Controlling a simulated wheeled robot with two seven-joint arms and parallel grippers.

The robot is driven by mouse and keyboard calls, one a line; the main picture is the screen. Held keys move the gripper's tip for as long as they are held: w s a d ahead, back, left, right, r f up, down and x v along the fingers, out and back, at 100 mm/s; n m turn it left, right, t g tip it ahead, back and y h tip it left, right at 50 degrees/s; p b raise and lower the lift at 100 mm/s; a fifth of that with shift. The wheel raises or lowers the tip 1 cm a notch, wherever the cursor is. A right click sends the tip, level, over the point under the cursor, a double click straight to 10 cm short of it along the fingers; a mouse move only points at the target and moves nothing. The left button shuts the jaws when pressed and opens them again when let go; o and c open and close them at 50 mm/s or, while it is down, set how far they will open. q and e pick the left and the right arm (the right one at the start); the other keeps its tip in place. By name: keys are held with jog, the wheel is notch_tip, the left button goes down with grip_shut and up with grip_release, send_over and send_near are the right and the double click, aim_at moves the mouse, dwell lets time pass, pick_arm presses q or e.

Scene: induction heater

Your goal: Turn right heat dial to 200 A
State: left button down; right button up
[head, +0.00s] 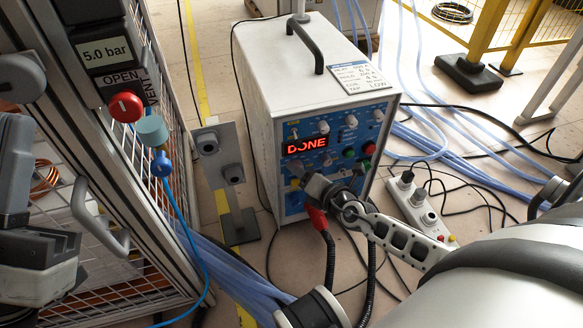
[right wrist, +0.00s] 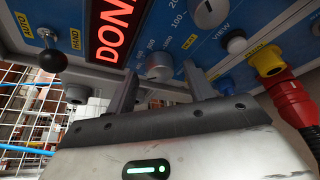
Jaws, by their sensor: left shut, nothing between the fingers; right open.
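The induction heater (head: 330,88) is a white box with a blue front panel and a red display (head: 306,145) reading "DONE". In the right wrist view, a silver dial (right wrist: 160,66) with a number scale sits just beyond and between the fingertips. A second silver dial (right wrist: 208,12), marked 100 and 200, is at the upper right. I cannot tell which is the right heat dial or read its pointer. My right gripper (right wrist: 160,88) is open, fingers apart, facing the panel; contact is unclear. My left gripper (head: 38,255) is shut and empty at the left edge, away from the heater.
A red connector (right wrist: 295,110) with a thick cable is plugged in to the right of my right gripper. A black-knobbed toggle (right wrist: 52,60) is on its left. A mesh cage with a red button (head: 126,107) stands left of the heater. Hoses and a power strip (head: 415,207) lie right.

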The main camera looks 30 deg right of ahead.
pick_arm(q)
jog(key=shift+r+m, duration=0.3)
pick_arm(e)
jog(key=shift+w, duration=0.25)
pick_arm(q)
jog(key=shift+h, duration=0.3)
pick_arm(e)
jog(key=c, duration=1)
pick_arm(q)
notch_tip(320, 180, down, 12)
jog(key=n+g+y+p, duration=0.5)
jog(key=n+y+p, duration=0.4)
jog(key=p, duration=0.1)
jog(key=shift+s+n+g, duration=0.3)
jog(key=shift+n, duration=0.1)
pick_arm(e)
jog(key=shift+w+a+r+n+g+h, duration=0.15)
jog(key=shift+n+g+h, duration=0.3)
jog(key=shift+n+h, duration=0.65)
jog(key=shift+s+a+r+n+g+h, duration=0.1)
jog(key=shift+n+g+h, duration=0.4)
jog(key=shift+n, duration=1.1)
pick_arm(q)
jog(key=shift+a+f+p, duration=0.15)
jog(key=shift+f+p, duration=0.05)
jog(key=shift+p, duration=0.15)
pick_arm(e)
jog(key=shift+f, duration=0.1)
